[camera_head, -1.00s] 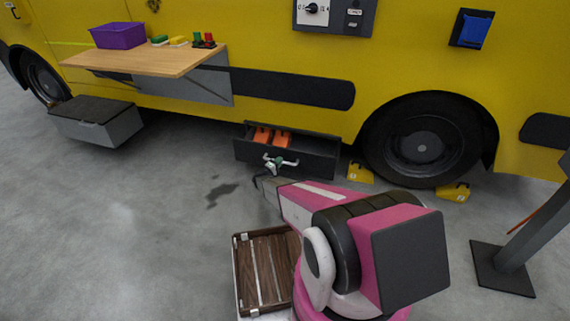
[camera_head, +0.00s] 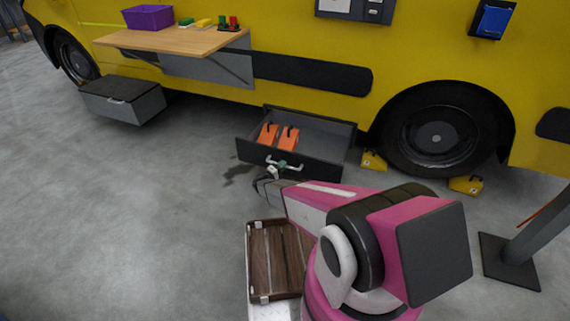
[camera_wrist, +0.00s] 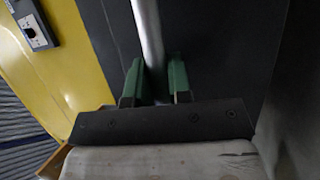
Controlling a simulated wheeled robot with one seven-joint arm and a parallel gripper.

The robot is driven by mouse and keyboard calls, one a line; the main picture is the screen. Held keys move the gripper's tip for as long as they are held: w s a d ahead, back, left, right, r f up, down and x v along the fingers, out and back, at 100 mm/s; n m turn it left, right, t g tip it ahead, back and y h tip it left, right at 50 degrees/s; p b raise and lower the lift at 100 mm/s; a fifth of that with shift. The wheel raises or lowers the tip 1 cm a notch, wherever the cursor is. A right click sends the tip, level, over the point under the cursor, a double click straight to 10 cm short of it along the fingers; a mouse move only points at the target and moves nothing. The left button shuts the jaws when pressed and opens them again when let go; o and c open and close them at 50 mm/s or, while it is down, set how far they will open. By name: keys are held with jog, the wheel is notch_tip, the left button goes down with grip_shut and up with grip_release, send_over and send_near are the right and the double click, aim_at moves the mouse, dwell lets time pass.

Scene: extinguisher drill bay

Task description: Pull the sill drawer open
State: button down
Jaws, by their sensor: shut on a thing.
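The dark sill drawer (camera_head: 312,167) sticks out from under the yellow vehicle and stands open, with two orange items (camera_head: 278,137) inside. A pale bar handle (camera_head: 297,167) runs across its front. My gripper (camera_head: 283,166) is at the handle in the head view. In the wrist view its green fingers (camera_wrist: 155,82) stand on either side of the pale handle bar (camera_wrist: 148,35) and are shut on it. The dark drawer front (camera_wrist: 220,50) fills much of the wrist view behind the fingers.
A wooden slatted crate (camera_head: 277,262) stands on the floor in front of the drawer. A grey step box (camera_head: 123,99) is at left, below a fold-out wooden shelf (camera_head: 170,39). Yellow wheel chocks (camera_head: 466,185) flank the wheel. A dark post base (camera_head: 508,262) stands at right.

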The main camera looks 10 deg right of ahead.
jog(key=shift+s+a, duration=0.15)
jog(key=c, duration=1.1)
grip_release()
